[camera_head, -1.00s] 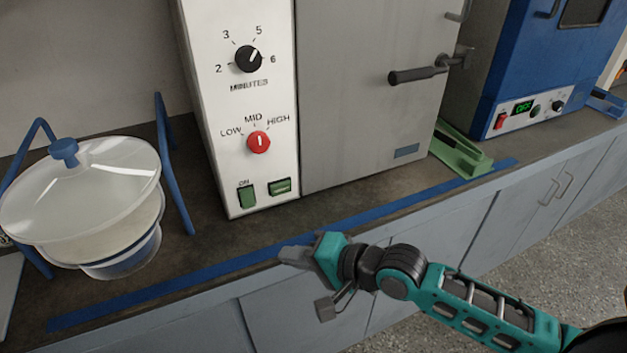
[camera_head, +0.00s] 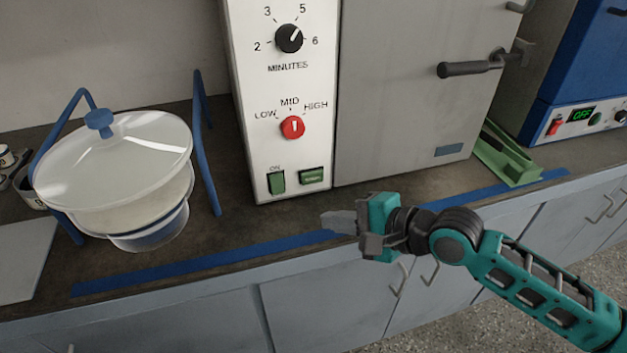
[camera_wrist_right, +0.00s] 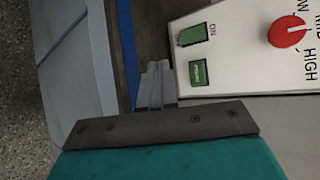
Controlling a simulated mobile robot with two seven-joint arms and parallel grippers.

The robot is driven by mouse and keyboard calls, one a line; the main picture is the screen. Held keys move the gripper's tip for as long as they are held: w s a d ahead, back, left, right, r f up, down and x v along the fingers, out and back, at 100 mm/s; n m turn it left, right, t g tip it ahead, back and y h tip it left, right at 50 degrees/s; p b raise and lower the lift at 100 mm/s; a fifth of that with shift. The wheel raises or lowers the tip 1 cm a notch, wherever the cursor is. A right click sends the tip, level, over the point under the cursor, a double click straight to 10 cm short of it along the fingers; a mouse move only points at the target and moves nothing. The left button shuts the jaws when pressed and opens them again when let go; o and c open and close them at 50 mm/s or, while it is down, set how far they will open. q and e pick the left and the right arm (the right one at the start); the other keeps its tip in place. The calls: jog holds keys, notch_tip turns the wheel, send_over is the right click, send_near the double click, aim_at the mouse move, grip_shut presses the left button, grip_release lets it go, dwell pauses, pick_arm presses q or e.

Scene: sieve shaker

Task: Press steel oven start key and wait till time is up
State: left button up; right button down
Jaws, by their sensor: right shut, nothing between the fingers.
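The steel oven (camera_head: 405,95) has a grey door and a white control panel (camera_head: 252,80) on its left. The panel carries a black minutes knob (camera_head: 289,39) and a red LOW-MID-HIGH knob (camera_head: 292,127). Low on it are a green ON switch (camera_head: 277,182) and a green key (camera_head: 312,175), likely the start key, its lettering too small to read. My right gripper (camera_head: 328,222) is shut and empty, in front of and below the green key, apart from it. In the right wrist view its fingers (camera_wrist_right: 155,85) point towards the panel near the green key (camera_wrist_right: 199,72). My left gripper is not in view.
A lidded white container (camera_head: 115,170) with blue side bars stands on the counter at left. Blue tape (camera_head: 210,263) runs along the counter's front edge. A green bracket (camera_head: 508,158) sits right of the oven, before a blue oven (camera_head: 570,80) whose display reads OFF.

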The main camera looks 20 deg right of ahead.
aim_at(313, 177)
jog(key=w+b, duration=0.3)
jog(key=w, duration=0.2)
jog(key=shift+f, duration=0.15)
jog(key=shift+w+r, duration=0.2)
jog(key=shift+w, duration=0.25)
jog(key=shift+w+a, duration=0.1)
jog(key=shift+w, duration=0.5)
jog(key=shift+w+p, duration=0.2)
jog(key=shift+p, duration=0.1)
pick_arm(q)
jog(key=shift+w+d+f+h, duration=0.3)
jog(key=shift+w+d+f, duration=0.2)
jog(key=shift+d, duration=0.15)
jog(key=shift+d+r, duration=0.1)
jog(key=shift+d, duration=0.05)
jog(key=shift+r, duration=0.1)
pick_arm(e)
jog(key=shift+w, duration=0.1)
